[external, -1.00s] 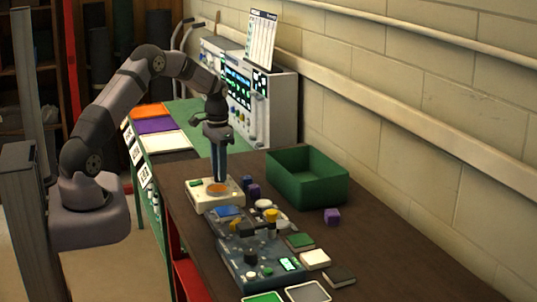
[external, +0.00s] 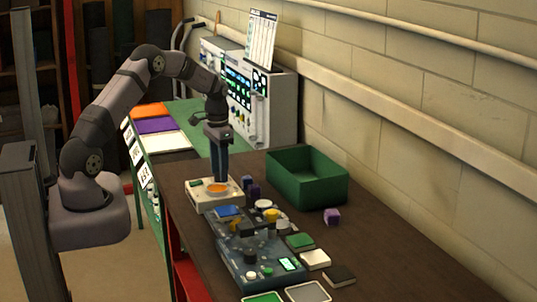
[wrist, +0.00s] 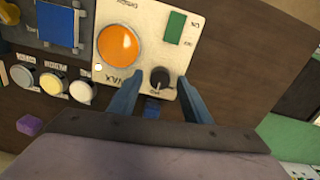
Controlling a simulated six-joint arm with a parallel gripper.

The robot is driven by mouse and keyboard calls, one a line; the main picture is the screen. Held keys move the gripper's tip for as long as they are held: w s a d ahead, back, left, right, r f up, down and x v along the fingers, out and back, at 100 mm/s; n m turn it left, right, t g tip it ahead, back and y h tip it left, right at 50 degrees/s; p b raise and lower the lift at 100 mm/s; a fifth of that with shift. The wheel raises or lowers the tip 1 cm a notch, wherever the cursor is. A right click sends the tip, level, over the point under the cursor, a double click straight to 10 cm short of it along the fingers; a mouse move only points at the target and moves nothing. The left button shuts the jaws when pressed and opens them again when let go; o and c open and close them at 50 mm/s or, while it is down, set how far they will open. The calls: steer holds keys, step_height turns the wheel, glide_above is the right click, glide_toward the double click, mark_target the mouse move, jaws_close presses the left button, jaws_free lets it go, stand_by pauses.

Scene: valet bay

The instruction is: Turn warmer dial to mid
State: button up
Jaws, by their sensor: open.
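The warmer is a white box (external: 205,205) with an orange round plate (external: 217,188) on top. It also shows in the wrist view (wrist: 145,14), with a larger orange plate (wrist: 119,45) and a green panel marked ON and OFF (wrist: 175,25). Its dial, a small dark knob (wrist: 160,77), sits near the box's edge, beside printed lettering. My gripper (wrist: 159,82) is open, with its two blue fingertips on either side of the knob. I cannot tell whether they touch it or exactly where its pointer aims. In the external view my gripper (external: 219,178) hangs straight down over the warmer and hides the knob.
The table's right side is mostly clear.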

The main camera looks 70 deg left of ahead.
steer(key=shift+r+b, duration=1.2)
steer(key=shift+r, duration=2.5)
steer(key=s+d, duration=0.3)
steer(key=d, duration=0.6)
steer(key=s+d, duration=0.3)
steer(key=d, duration=0.7)
steer(key=s+d+f, duration=0.2)
steer(key=s+d, duration=0.3)
steer(key=s, duration=0.2)
steer(key=s+d+f+m, duration=0.1)
steer(key=s+d+f, duration=0.2)
steer(key=s+d, duration=0.2)
steer(key=shift+s, duration=1.05)
